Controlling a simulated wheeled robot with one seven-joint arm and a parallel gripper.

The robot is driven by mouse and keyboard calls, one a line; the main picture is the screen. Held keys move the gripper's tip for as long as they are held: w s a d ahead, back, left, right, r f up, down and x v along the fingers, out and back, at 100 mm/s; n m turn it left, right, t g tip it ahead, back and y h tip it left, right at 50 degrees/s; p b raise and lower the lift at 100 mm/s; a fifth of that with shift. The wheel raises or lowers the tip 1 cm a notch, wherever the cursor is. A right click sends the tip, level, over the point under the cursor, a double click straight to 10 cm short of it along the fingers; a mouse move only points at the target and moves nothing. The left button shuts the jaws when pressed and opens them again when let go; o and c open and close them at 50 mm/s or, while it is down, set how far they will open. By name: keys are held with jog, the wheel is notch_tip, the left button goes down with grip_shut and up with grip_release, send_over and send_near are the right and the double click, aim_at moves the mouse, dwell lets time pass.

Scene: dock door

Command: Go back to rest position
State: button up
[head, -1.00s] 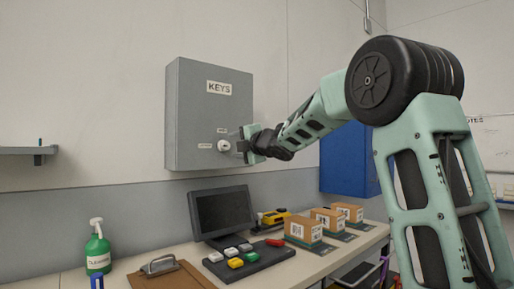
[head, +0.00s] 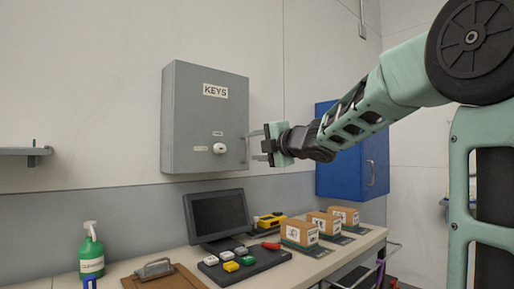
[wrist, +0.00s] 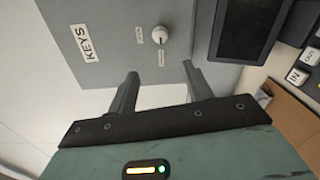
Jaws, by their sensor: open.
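My gripper (head: 257,146) is open and empty, just right of the grey key cabinet (head: 180,120) in the head view. The cabinet hangs on the wall, its door shut, with a KEYS label and a white knob (head: 218,149). In the wrist view my gripper's two fingers (wrist: 160,92) are spread apart, with the knob (wrist: 160,35) beyond them and nothing between them. The gripper appears apart from the knob. Small labels sit near the knob.
A workbench below holds a monitor (head: 217,215), a button panel (head: 246,264), cardboard boxes (head: 299,232), a clipboard (head: 165,278) and a green spray bottle (head: 91,252). A blue wall cabinet (head: 350,165) is behind my arm. Wall space above is clear.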

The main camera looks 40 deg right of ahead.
jog(key=shift+a, duration=0.1)
jog(key=s+a+f+m+g+p, duration=0.25)
jog(key=a+f+m+g, duration=0.2)
jog(key=a+f, duration=0.55)
jog(key=s+a+f+m+g+p, duration=0.25)
jog(key=a+f+m, duration=0.25)
jog(key=a+f, duration=0.5)
jog(key=s+a+f+m+g, duration=0.1)
jog(key=s+a+f+g, duration=0.2)
jog(key=s, duration=0.6)
jog(key=s+a+f+m+g+p, duration=0.1)
jog(key=s+a+f+g, duration=0.3)
jog(key=s, duration=0.5)
jog(key=s+a+f+m+g+p, duration=0.1)
jog(key=s+a+f+g, duration=0.2)
jog(key=s, duration=0.6)
jog(key=shift+s+a+f+g, duration=0.3)
jog(key=shift+a, duration=0.8)
